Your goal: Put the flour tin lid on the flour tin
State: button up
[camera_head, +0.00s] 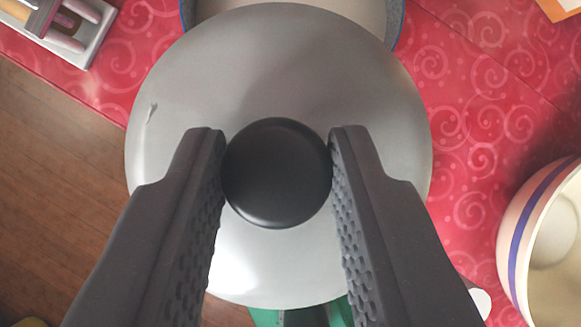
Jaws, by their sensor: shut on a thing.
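A round grey metal lid (275,65) with a black knob fills the middle of the view. I take it to be the flour tin lid. My gripper (277,172) is shut on the black knob, one finger on each side of it. The lid hides much of what is beneath it. Behind its top edge shows part of an open round vessel (393,22) with a blue-grey rim and a pale inside. I cannot tell whether this vessel is the flour tin.
A cream vessel with a purple stripe (517,235) stands open at the right edge. A white tray (88,42) with utensils lies at top left. A green thing (268,317) shows below the lid.

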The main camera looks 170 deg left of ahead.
aim_at(290, 21)
jog(key=shift+w+d+f+p, duration=0.35)
jog(key=shift+w+d, duration=0.1)
jog(key=shift+w, duration=0.5)
jog(key=shift+w+d+f+p, duration=0.3)
jog(key=shift+w+d, duration=0.15)
jog(key=shift+w, duration=0.5)
jog(key=shift+w+d+f+p, duration=0.35)
jog(key=shift+w+d, duration=0.1)
jog(key=shift+w, duration=0.5)
jog(key=shift+w+d+f+p, duration=0.15)
jog(key=shift+w+d, duration=0.15)
jog(key=shift+w, duration=0.3)
jog(key=shift+w+d+f+p, duration=0.15)
jog(key=shift+w+d, duration=0.1)
jog(key=shift+w, duration=0.3)
jog(key=shift+d+r, duration=0.1)
jog(key=shift+s, duration=0.1)
jog(key=shift+f+b, duration=0.35)
jog(key=shift+b, duration=0.05)
jog(key=o, duration=1)
jog(key=shift+o, duration=0.2)
jog(key=shift+r, duration=0.1)
